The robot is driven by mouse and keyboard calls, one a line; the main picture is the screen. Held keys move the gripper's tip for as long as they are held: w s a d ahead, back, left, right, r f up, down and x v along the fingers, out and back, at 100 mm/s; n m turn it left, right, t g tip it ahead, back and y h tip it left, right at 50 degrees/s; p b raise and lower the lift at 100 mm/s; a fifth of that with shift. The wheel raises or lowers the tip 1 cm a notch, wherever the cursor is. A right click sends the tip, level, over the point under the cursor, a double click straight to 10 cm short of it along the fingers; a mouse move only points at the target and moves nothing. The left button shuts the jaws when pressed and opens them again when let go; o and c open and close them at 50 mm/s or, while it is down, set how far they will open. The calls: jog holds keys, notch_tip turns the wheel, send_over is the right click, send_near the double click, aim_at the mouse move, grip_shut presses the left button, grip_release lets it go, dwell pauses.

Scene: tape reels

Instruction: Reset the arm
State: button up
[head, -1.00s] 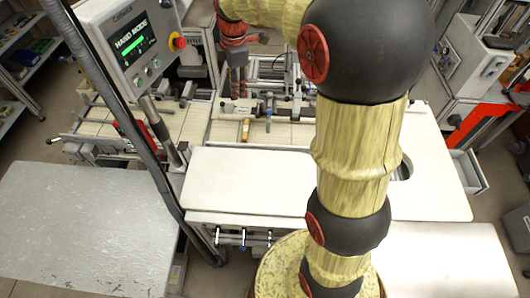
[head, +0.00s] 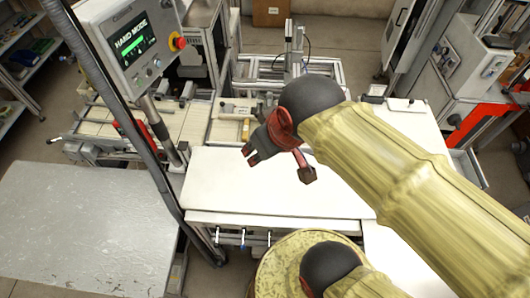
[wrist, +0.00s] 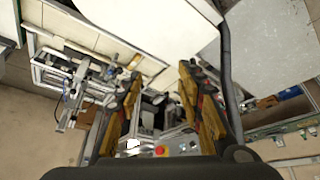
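My gripper (head: 279,164) is above the white table top (head: 225,178) in the head view, near the table's back edge. Its two dark fingertips are spread apart. In the wrist view my gripper (wrist: 160,72) shows two yellow and dark fingers with a clear gap and nothing held between them. My yellow arm reaches in from the lower right of the head view. No tape reel can be made out.
A control panel (head: 128,45) reading "HAND MODE" stands on a post at upper left. A conveyor (head: 178,118) and machine frame lie behind the table. A grey table (head: 85,230) is at lower left. The white table top is largely clear.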

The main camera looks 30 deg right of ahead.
jog(key=shift+s+a+f+m, duration=0.1)
jog(key=shift+s+f+m, duration=0.25)
jog(key=shift+s, duration=0.3)
notch_tip(320, 180, down, 17)
jog(key=b, duration=1.6)
jog(key=shift+r+b, duration=0.2)
jog(key=shift+b, duration=0.2)
jog(key=shift+o, duration=0.2)
